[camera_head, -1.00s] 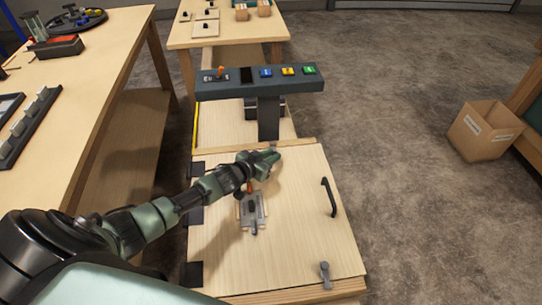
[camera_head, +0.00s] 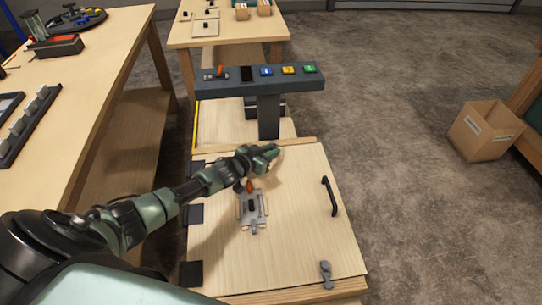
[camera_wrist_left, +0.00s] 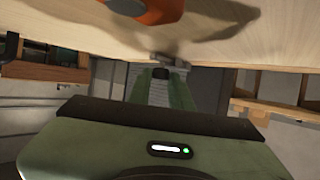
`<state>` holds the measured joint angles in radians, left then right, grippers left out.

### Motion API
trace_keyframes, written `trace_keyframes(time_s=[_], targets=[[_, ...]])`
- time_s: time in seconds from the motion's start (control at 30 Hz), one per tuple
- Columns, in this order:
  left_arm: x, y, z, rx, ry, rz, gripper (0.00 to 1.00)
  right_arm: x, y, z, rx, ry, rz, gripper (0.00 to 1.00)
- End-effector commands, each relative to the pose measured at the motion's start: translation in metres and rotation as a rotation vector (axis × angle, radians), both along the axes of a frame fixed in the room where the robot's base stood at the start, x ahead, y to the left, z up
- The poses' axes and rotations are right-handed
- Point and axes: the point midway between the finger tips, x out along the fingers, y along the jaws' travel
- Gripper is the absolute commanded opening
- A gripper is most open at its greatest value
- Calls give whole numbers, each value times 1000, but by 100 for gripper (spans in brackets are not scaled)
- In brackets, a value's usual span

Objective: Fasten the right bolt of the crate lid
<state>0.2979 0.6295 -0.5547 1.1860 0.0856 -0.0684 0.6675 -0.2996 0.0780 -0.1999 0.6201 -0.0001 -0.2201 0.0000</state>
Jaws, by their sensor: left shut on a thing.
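The pale wooden crate lid (camera_head: 300,235) lies closed, with dark hinges along its left side. My left gripper (camera_head: 272,152) is at the lid's far edge, shut on a small grey bolt part that is mostly hidden by the fingers. In the left wrist view the gripper (camera_wrist_left: 163,78) meets a small grey piece (camera_wrist_left: 162,58) at the lid's edge. Another grey bolt (camera_head: 325,272) sits at the near right corner, apart from the gripper. Which one counts as the right bolt I cannot tell. My right gripper is out of view.
A metal plate with a latch (camera_head: 252,212) and an orange knob (camera_head: 249,187) sits mid-lid, close under my arm. A black handle (camera_head: 329,196) stands at the right. The button console (camera_head: 260,83) rises beyond the lid. A workbench (camera_head: 90,75) runs along the left.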

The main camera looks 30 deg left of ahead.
Motion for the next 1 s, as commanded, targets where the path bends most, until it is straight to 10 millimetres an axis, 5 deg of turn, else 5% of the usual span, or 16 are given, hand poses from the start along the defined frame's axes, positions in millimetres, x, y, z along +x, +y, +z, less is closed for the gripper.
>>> trace_keyframes(time_s=[0.37, 0.4, 0.47, 0.8, 1.0], targets=[[7, 7, 2, 2, -3, 3, 0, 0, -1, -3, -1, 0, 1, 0], [7, 8, 2, 2, -3, 4, 31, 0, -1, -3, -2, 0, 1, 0], [7, 7, 2, 2, -3, 4, 42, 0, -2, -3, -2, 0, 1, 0], [5, 6, 2, 1, -1, 2, 42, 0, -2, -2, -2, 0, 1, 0], [-16, 9, 10, 1, 0, 1, 42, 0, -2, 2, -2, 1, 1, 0]])
